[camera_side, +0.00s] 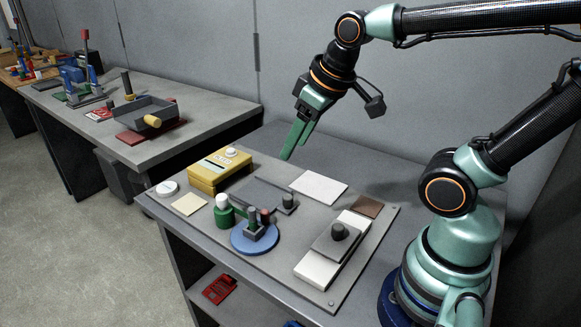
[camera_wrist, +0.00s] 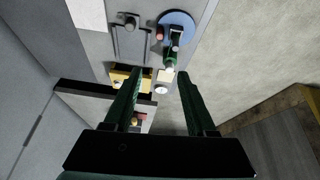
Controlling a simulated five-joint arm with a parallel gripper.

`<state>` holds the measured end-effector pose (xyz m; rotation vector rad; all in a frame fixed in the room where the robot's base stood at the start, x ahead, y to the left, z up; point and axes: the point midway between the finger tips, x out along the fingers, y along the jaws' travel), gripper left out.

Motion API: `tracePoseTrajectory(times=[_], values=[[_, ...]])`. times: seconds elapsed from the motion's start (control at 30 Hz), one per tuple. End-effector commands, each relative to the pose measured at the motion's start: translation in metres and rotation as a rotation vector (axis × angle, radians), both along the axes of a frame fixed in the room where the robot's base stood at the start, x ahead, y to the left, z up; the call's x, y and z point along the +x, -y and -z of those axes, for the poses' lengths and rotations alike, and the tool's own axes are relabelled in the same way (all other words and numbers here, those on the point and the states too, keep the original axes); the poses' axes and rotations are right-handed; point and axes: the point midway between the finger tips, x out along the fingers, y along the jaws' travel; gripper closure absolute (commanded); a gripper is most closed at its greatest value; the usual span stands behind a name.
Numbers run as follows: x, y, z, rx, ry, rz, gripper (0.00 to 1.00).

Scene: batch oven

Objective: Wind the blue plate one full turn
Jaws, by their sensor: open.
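The blue plate (camera_side: 254,238) is a round disc near the front edge of the grey work board. It carries a dark block and several short upright posts, one with a reddish top. In the wrist view the blue plate (camera_wrist: 176,21) is at the top, right of centre, partly covered by these parts. My gripper (camera_side: 291,148) hangs above the back of the board, well apart from the plate, with its green fingers pointing down. In the wrist view my gripper (camera_wrist: 160,75) has its two fingers spread with nothing between them.
A green bottle with a white cap (camera_side: 224,213) stands just left of the plate. A yellow box (camera_side: 205,176) is at the back left. A grey slide with a black knob (camera_side: 330,250) lies on a white base at right. A white sheet (camera_side: 318,187) lies at the back.

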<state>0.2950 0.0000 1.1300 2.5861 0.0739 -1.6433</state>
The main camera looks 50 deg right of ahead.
Motion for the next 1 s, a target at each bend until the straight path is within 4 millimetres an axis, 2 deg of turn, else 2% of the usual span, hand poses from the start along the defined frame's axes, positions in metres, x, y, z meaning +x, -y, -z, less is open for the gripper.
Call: tracePoseTrajectory(times=[0.27, 0.53, 0.7, 0.87, 1.0], values=[[0.041, 0.002, 0.02, -0.105, -0.194, -0.294, 0.44], [0.077, 0.003, 0.057, -0.154, -0.354, -0.585, 0.44], [0.088, 0.004, 0.074, -0.16, -0.407, -0.697, 0.44], [0.091, 0.004, 0.083, -0.161, -0.422, -0.73, 0.44], [0.09, 0.004, 0.097, -0.161, -0.423, -0.731, 0.44]])
